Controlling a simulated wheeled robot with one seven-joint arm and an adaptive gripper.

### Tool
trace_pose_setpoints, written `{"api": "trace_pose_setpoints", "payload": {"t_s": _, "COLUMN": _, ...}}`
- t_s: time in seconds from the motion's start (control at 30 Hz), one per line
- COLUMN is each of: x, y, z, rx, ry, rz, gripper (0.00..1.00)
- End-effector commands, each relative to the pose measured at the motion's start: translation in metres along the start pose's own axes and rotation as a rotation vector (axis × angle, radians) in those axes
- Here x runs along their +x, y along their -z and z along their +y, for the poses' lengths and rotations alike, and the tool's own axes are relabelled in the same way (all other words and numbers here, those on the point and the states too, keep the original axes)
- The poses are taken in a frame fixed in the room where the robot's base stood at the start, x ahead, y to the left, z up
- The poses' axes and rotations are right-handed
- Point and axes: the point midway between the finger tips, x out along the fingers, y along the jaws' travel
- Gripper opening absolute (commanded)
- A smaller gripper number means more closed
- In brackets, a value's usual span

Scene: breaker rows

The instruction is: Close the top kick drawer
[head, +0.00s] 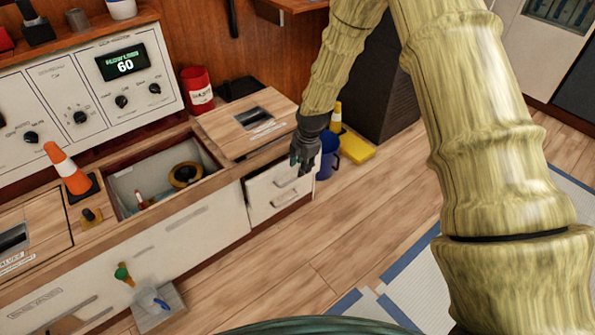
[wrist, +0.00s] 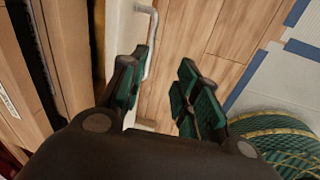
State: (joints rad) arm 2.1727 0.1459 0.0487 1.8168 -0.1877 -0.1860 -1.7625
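The top kick drawer (head: 266,187) is the upper of two white drawer fronts at the right end of the low cabinet in the head view. It seems to stand out a little; how far is hard to tell. Its bar handle (head: 287,182) is partly behind my gripper. My gripper (head: 301,166) is at the right part of this front, fingers pointing down. In the wrist view my gripper (wrist: 164,68) is open, with nothing held between its fingers. A metal handle (wrist: 152,45) on a white front (wrist: 136,50) shows beside the left finger; contact is unclear.
The lower drawer (head: 262,211) is just below. An open bin (head: 125,183) in the counter holds a tape roll (head: 186,174). A blue object (head: 327,150) and a yellow-based item (head: 353,153) stand behind my gripper. The wooden floor (head: 290,265) in front is clear.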

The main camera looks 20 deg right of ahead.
Motion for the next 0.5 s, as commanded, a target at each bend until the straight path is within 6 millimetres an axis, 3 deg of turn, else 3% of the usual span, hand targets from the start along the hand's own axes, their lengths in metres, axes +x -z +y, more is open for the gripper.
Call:
{"api": "trace_pose_setpoints", "payload": {"t_s": 0.1, "x": -0.014, "y": -0.006, "z": 0.014, "rx": -0.061, "ry": -0.005, "rz": -0.004, "gripper": 0.32}}
{"api": "trace_pose_setpoints", "payload": {"t_s": 0.2, "x": -0.012, "y": -0.008, "z": 0.017, "rx": -0.081, "ry": -0.003, "rz": -0.005, "gripper": 0.32}}
{"api": "trace_pose_setpoints", "payload": {"t_s": 0.5, "x": 0.03, "y": -0.008, "z": 0.016, "rx": -0.079, "ry": -0.003, "rz": -0.005, "gripper": 0.32}}
